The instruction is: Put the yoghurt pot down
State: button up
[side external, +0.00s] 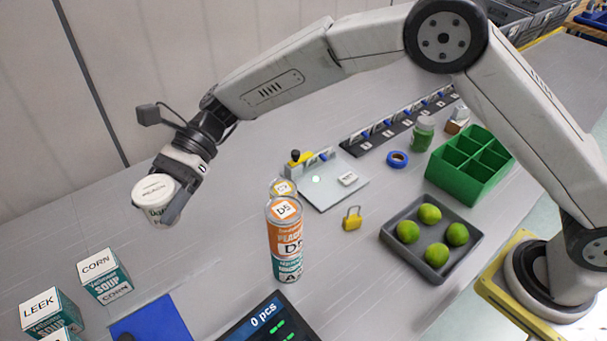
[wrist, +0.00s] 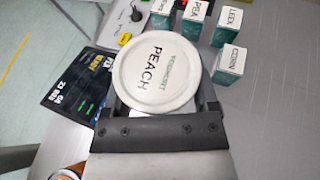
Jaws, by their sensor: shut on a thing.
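The yoghurt pot (side external: 155,196) is a white tub with a lid; in the wrist view its lid (wrist: 155,75) reads "YOGHURT PEACH". My gripper (side external: 172,198) is shut on the pot, with a finger on either side of it. The pot is held at the left of the side view and looks raised above the grey table (side external: 220,265), though the exact gap is hard to tell. In the wrist view my gripper (wrist: 158,112) covers the pot's near side, and the lid hides most of its body.
Soup boxes (side external: 104,276) marked CORN and LEEK stand at the lower left, near a blue mat (side external: 150,322). A grey tray of limes (side external: 432,268) and a green crate (side external: 470,165) are further right.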

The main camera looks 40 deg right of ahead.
notch_tip(320, 180, down, 17)
jog(key=shift+r, duration=0.2)
dwell(0.6)
jog(key=shift+d, duration=0.1)
jog(key=shift+f, duration=1.85)
jog(key=shift+f, duration=0.6)
jog(key=o, duration=1.3)
jog(key=shift+c, duration=0.2)
jog(key=shift+r, duration=0.15)
